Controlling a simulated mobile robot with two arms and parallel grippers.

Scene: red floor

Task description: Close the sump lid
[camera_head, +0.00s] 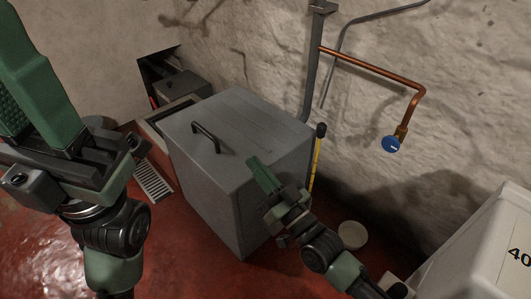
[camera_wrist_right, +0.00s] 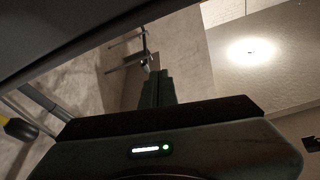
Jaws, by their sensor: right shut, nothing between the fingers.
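A large grey box (camera_head: 215,200) stands on the red floor. Its flat grey top (camera_head: 245,120) bears a dark bar handle (camera_head: 207,137) near the left side. I take this top for the sump lid, but cannot tell whether it sits fully down. My right gripper (camera_head: 261,173) is shut and empty, in front of the box's right side in the head view. Contact is unclear. Its fingers (camera_wrist_right: 157,87) show together in the right wrist view. My left gripper (camera_head: 40,90) is large and close at the left, away from the handle. Its finger gap is not clear.
A pale-rimmed opening (camera_head: 152,121) adjoins the box's back left, near a wall recess (camera_head: 178,84). A floor grate (camera_head: 153,181) lies left. A copper pipe (camera_head: 375,70) with a blue valve (camera_head: 391,144) runs along the wall. A white container (camera_head: 480,250) stands right.

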